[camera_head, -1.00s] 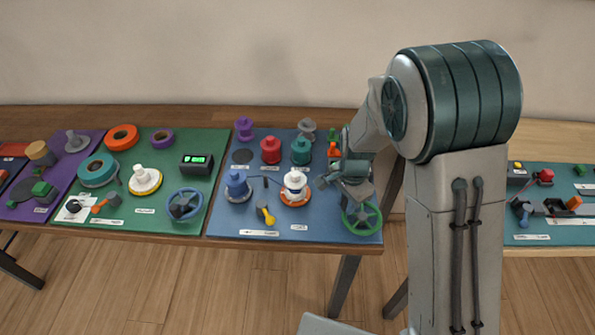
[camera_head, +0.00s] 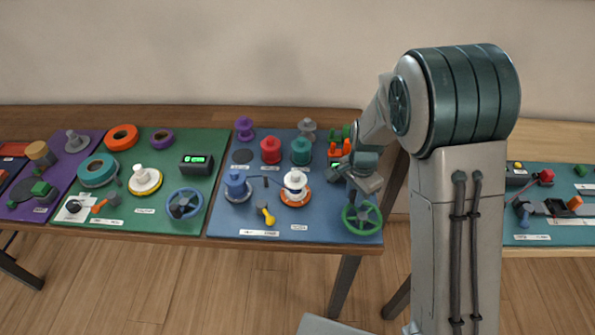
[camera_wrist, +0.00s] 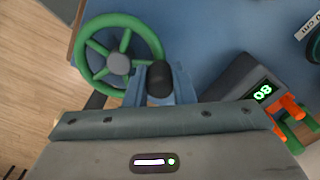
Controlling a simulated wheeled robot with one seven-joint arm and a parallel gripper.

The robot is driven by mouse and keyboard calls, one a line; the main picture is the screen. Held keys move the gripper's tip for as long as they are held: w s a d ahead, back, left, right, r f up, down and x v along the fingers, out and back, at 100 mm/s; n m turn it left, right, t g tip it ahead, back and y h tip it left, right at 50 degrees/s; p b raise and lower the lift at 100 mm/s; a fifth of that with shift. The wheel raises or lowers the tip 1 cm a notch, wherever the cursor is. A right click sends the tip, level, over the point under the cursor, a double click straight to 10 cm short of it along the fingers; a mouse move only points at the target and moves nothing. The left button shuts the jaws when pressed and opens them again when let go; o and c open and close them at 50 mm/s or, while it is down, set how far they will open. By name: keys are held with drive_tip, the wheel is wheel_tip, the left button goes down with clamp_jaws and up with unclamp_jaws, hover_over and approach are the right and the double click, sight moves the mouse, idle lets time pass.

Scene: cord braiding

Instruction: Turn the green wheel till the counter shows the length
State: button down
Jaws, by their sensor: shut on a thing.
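The green wheel (camera_head: 362,218) is at the front right corner of the blue mat; it also shows in the wrist view (camera_wrist: 93,72). My gripper (camera_wrist: 161,80) is shut on the wheel's black knob (camera_wrist: 159,76), at the rim's lower right in the wrist view. The dark counter (camera_wrist: 232,80) sits beside the wheel, and its lit green digits look like 80, though they are tilted.
Orange and green pieces (camera_wrist: 290,112) stand close beyond the counter. A white bottle-like piece on an orange base (camera_head: 296,198) and a yellow-handled tool (camera_head: 267,215) lie to the left. A second counter (camera_head: 196,163) and a blue wheel (camera_head: 185,204) are on the green mat.

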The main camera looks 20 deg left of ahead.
drive_tip(key=shift+p, duration=0.35)
drive_tip(key=shift+w+d, duration=0.1)
drive_tip(key=shift+w, duration=0.05)
drive_tip(key=shift+w+d, duration=0.4)
drive_tip(key=shift+d, duration=0.25)
drive_tip(key=shift+w+d, duration=0.1)
drive_tip(key=shift+d, duration=1.05)
drive_tip(key=shift+s+d, duration=0.25)
drive_tip(key=shift+d, duration=0.6)
drive_tip(key=shift+s+d, duration=0.45)
drive_tip(key=shift+d, duration=0.15)
drive_tip(key=shift+s+d, duration=0.1)
drive_tip(key=shift+f+b, duration=0.1)
drive_tip(key=shift+b, duration=0.3)
